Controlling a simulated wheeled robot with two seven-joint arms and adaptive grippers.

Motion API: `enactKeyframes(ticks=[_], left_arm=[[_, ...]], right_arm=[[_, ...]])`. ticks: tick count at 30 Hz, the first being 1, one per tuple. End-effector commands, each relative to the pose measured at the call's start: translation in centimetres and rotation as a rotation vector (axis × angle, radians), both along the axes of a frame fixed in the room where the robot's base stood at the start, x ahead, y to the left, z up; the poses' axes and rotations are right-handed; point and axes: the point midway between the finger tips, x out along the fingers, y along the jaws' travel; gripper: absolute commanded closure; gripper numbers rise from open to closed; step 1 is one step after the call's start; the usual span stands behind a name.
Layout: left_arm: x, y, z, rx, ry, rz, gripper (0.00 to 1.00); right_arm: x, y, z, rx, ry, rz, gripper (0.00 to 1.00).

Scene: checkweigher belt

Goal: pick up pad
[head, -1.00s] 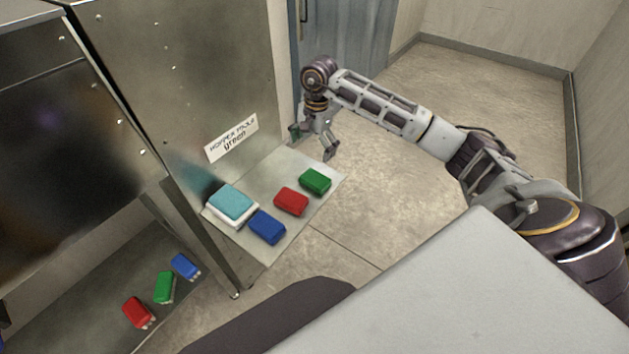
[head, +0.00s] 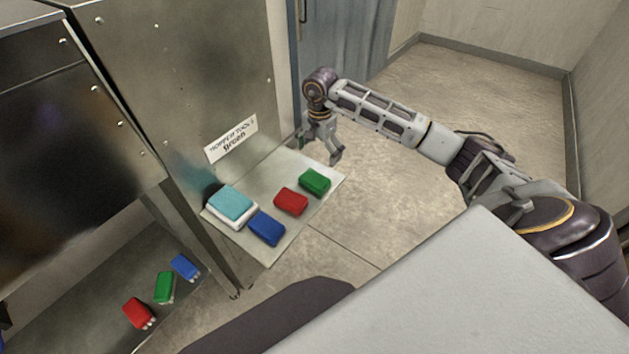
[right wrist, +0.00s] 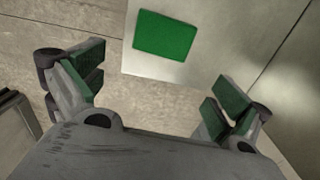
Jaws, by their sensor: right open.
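A green pad (head: 315,181) lies at the right corner of a metal shelf (head: 270,248), with a red pad (head: 291,201) and a blue pad (head: 266,228) in a row beside it. In the right wrist view the green pad (right wrist: 166,36) lies ahead of the jaws, near the shelf's edge. My right gripper (head: 319,150) is open and empty, above and just beyond the green pad in the head view. Its two green-faced fingers (right wrist: 156,85) stand wide apart in the right wrist view. My left gripper is not in view.
A light-blue pad (head: 232,202) sits on a white block at the shelf's left. A sign (head: 231,139) above reads "green" on its lower line. Red, green and blue brush-like pieces (head: 164,287) lie on a lower surface. Open floor lies right of the shelf.

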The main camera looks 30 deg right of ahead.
Motion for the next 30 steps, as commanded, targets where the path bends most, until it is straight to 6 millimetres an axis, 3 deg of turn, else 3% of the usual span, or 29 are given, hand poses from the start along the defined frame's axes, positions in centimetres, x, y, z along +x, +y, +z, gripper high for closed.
enactKeyframes(ticks=[12, 30], left_arm=[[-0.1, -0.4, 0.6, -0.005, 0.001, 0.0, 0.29], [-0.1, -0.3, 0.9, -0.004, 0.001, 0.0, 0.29]], right_arm=[[0.0, 0.1, -4.7, 0.001, 0.0, 0.0, 0.0], [-0.1, 0.1, -5.6, 0.002, 0.002, 0.0, 0.0]])
